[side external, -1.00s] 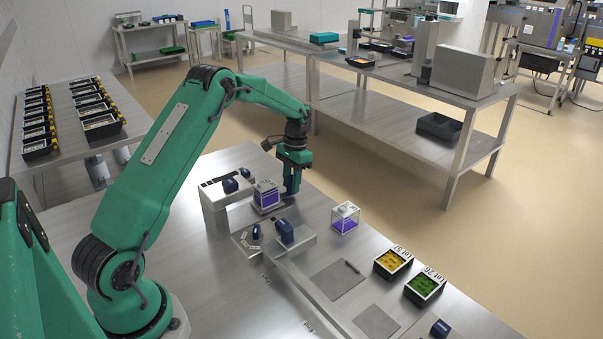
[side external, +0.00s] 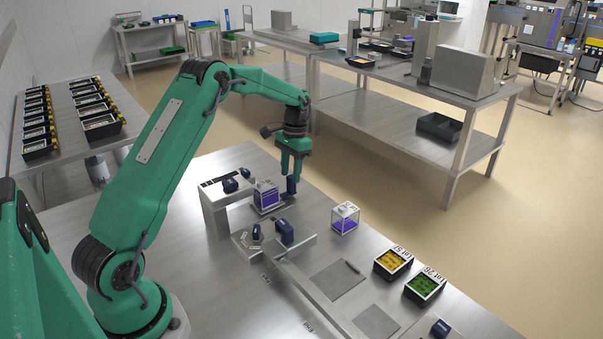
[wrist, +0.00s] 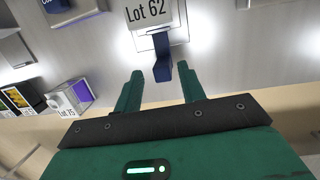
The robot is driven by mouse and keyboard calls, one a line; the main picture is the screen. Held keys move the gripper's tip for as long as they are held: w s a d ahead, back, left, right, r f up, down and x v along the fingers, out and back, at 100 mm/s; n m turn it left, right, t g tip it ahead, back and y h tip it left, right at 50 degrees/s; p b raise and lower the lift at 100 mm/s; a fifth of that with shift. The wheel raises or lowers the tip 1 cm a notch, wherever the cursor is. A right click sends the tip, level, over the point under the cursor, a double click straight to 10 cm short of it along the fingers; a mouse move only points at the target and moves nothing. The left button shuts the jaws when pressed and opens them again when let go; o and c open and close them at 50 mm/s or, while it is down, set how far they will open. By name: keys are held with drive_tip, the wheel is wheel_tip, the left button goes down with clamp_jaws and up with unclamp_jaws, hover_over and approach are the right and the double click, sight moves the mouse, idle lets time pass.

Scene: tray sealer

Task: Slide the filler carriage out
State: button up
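The filler carriage carries a clear box with purple filling (side external: 266,195) and stands at the far end of the rail station. Its upright dark blue handle (side external: 291,186) sticks up on the right side of the box. In the wrist view the "Lot 62" label (wrist: 149,12) shows at the top, with the blue handle (wrist: 162,60) below it. My gripper (side external: 291,176) is over the handle. In the wrist view my gripper (wrist: 160,70) is open, with the handle between the fingertip lines and clear space on both sides. Contact cannot be seen.
A second clear purple box (side external: 345,218) stands to the right. Blue knobs (side external: 284,232) sit on the near block and a bridge (side external: 214,190) stands left of the carriage. Yellow (side external: 393,262) and green (side external: 425,288) trays lie at front right.

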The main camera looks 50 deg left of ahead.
drive_tip(key=shift+r, duration=1.65)
drive_tip(key=shift+d+r, duration=0.2)
drive_tip(key=shift+r, duration=0.1)
drive_tip(key=s+d+r+t+y, duration=0.1)
drive_tip(key=s+d+r+t, duration=0.1)
drive_tip(key=s+d+r, duration=0.4)
drive_tip(key=s+d+r+t, duration=0.1)
drive_tip(key=s+d+r, duration=0.3)
drive_tip(key=d+r, duration=0.3)
drive_tip(key=s+d+t, duration=0.2)
drive_tip(key=s+d, duration=0.1)
drive_tip(key=s, duration=0.6)
drive_tip(key=s+d+r+t, duration=0.1)
drive_tip(key=s+d, duration=0.3)
drive_tip(key=s, duration=0.4)
drive_tip(key=shift+s+r+t, duration=0.2)
drive_tip(key=shift+s+t, duration=0.2)
drive_tip(key=shift+t, duration=0.3)
